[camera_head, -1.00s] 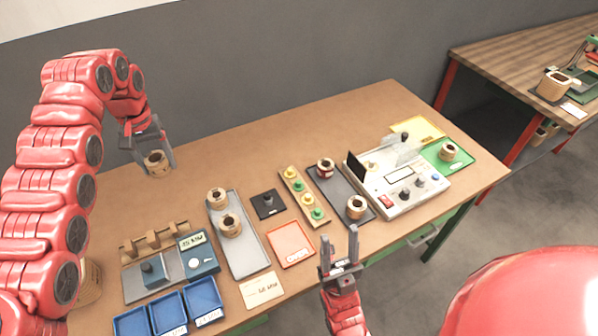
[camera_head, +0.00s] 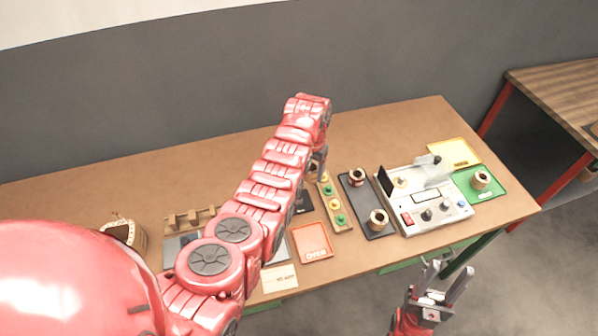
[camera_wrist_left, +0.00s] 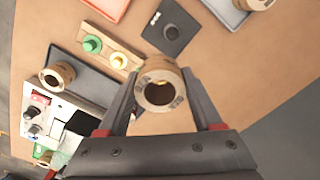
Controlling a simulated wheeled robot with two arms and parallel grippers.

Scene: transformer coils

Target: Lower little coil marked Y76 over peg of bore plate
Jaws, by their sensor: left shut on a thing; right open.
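My left gripper (camera_wrist_left: 158,85) is shut on a small tan coil (camera_wrist_left: 160,70) with a dark hollow middle; the marks on its rim are too small to read. In the left wrist view the black square plate with a short upright peg (camera_wrist_left: 172,31) lies just beyond the coil, which is apart from the peg and held above the table. In the head view my left arm hides most of this black plate (camera_head: 302,202) and the held coil. My right gripper (camera_head: 445,281) is open and empty, off the table's front edge.
A strip with green and yellow knobs (camera_head: 336,203) and a grey tray with two coils (camera_head: 358,204) are right of the black plate. A red-orange tray (camera_head: 313,242) is in front. A white instrument (camera_head: 423,200) stands further right. The table's back is clear.

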